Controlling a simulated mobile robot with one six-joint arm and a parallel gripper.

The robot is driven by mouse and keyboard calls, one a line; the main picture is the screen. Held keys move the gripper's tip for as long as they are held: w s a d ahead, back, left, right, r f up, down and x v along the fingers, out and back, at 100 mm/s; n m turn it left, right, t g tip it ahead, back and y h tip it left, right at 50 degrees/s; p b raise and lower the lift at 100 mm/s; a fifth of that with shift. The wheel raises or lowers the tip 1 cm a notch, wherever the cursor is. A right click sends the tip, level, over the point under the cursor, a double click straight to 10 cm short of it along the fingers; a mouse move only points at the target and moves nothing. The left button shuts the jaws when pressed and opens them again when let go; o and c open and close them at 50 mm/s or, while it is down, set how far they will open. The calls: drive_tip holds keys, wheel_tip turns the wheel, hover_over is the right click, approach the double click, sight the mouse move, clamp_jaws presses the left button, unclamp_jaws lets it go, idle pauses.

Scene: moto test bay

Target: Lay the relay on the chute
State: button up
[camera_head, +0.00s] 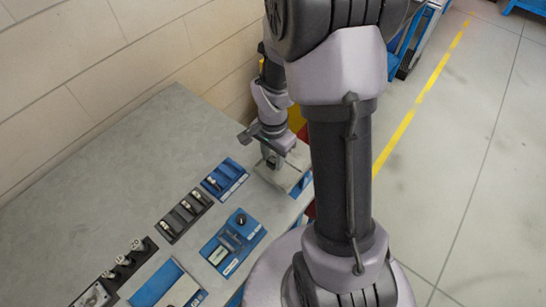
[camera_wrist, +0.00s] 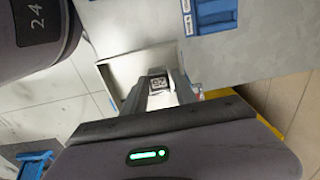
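The relay (camera_wrist: 158,83) is a small dark block with a white printed label on its face. It sits between the two fingertips of my gripper (camera_wrist: 159,87) in the wrist view, with a finger against each side. In the head view my gripper (camera_head: 272,158) points down over a pale, shallow tray that looks like the chute (camera_head: 291,180), at the table's right edge. The chute (camera_wrist: 117,72) also shows in the wrist view, around and behind the fingertips. I cannot tell whether the relay touches the chute floor.
A blue slotted holder (camera_head: 224,178) lies left of the chute. A black slotted rack (camera_head: 184,215), a blue panel with a knob and display (camera_head: 233,242) and more fixtures stand nearer. The grey table (camera_head: 110,165) is bare toward the wall.

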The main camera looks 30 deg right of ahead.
sight(272, 159)
wheel_tip(272, 159, up, 12)
drive_tip(key=p, duration=0.3)
drive_tip(key=s+a+r+n+t+y, duration=0.1)
drive_tip(key=s+a+r+n+t, duration=0.2)
drive_tip(key=s+a+r, duration=0.3)
drive_tip(key=s+a+r+n+t+y, duration=0.1)
drive_tip(key=s+a+r+n+t, duration=0.1)
drive_tip(key=s+a+r+n, duration=0.4)
wheel_tip(272, 159, up, 4)
drive_tip(key=shift+a+r+n+t, duration=0.2)
drive_tip(key=shift+a+n+t, duration=0.15)
drive_tip(key=shift+a, duration=0.5)
drive_tip(key=shift+f, duration=0.1)
